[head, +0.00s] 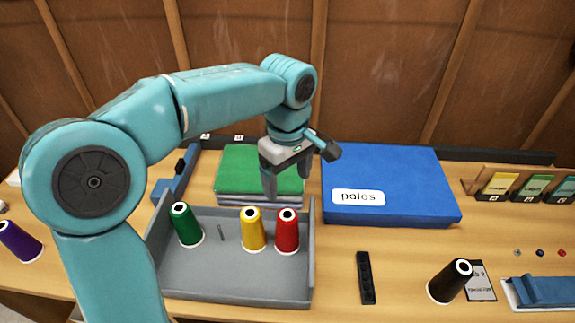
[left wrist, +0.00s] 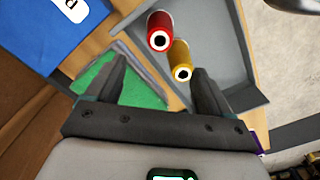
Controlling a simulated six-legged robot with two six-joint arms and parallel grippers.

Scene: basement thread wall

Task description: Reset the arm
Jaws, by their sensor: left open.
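My teal left arm comes in from the left in the head view and arches over the table. Its left gripper (head: 285,178) points down above the back edge of the grey tray, in front of the green cloth stack. In the left wrist view the left gripper (left wrist: 160,88) has its fingers apart with nothing held between them. The red spool (left wrist: 160,30) and the yellow spool (left wrist: 181,62) stand beyond the fingertips in that view. My right gripper is in neither view.
The grey tray (head: 220,278) holds green (head: 187,225), yellow (head: 253,230) and red (head: 287,232) spools. Behind it is a green stack (head: 240,168); right of that, a blue box (head: 390,180).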

